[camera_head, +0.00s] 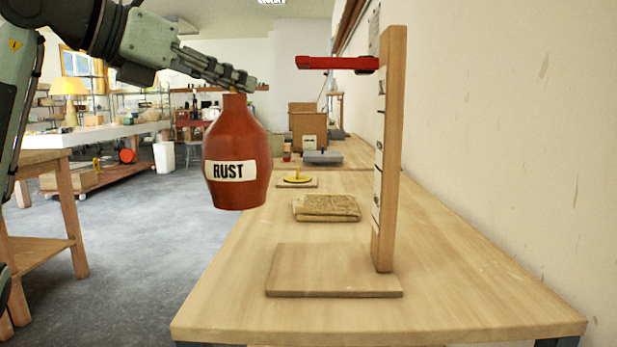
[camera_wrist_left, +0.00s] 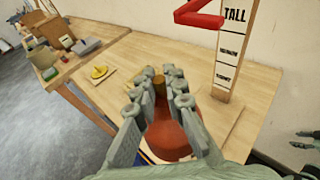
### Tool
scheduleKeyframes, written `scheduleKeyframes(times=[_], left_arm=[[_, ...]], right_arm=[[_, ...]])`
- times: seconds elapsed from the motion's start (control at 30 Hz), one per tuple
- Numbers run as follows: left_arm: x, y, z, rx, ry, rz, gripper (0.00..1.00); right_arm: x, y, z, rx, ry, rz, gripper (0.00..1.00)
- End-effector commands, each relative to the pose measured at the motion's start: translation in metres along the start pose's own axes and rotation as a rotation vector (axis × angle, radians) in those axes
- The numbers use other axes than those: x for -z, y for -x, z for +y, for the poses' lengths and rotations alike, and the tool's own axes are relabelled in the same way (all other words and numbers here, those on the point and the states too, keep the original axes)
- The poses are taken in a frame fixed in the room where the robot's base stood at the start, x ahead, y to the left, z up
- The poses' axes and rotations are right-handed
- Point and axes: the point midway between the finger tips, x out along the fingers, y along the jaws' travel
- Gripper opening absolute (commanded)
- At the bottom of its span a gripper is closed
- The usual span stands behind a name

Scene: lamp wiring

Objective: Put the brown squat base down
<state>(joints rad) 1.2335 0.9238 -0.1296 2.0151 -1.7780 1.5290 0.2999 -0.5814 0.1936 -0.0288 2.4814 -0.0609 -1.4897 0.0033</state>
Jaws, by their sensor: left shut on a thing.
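The brown squat base (camera_head: 237,140) is a rust-red, bottle-shaped body with a narrow neck and a white label reading RUST. It hangs upright in the air by the bench's left edge. My left gripper (camera_head: 246,84) is shut on its neck from above. In the left wrist view the fingers (camera_wrist_left: 160,92) close around the neck, with the red body (camera_wrist_left: 168,140) below, partly hidden by them. At the wrist view's right edge, grey-green parts (camera_wrist_left: 305,139) look like my right gripper; its jaw state is unclear.
A wooden gauge post (camera_head: 389,150) with a red arm (camera_head: 337,63) stands by a flat board (camera_head: 333,284) on the bench (camera_head: 450,290). Behind are a folded cloth (camera_head: 327,208), a yellow item (camera_head: 298,179) and a cardboard box (camera_head: 308,125). The bench's front right is clear.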

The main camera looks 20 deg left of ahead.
Motion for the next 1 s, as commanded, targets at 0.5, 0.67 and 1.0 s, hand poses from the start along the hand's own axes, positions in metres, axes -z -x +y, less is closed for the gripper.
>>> scheduleKeyframes(times=[0.5, 0.67, 1.0], left_arm=[[0.028, -0.084, -0.054, 0.003, 0.0, -0.006, 0.0], [0.032, -0.092, -0.059, 0.0, -0.001, -0.007, 0.0], [0.068, -0.103, -0.059, 0.001, 0.0, -0.006, 0.0]], right_arm=[[0.001, 0.001, -0.002, 0.005, 0.002, 0.004, 0.4], [0.0, 0.001, -0.001, 0.003, 0.001, -0.002, 0.4], [0.028, -0.001, -0.015, 0.03, 0.006, 0.12, 0.4]])
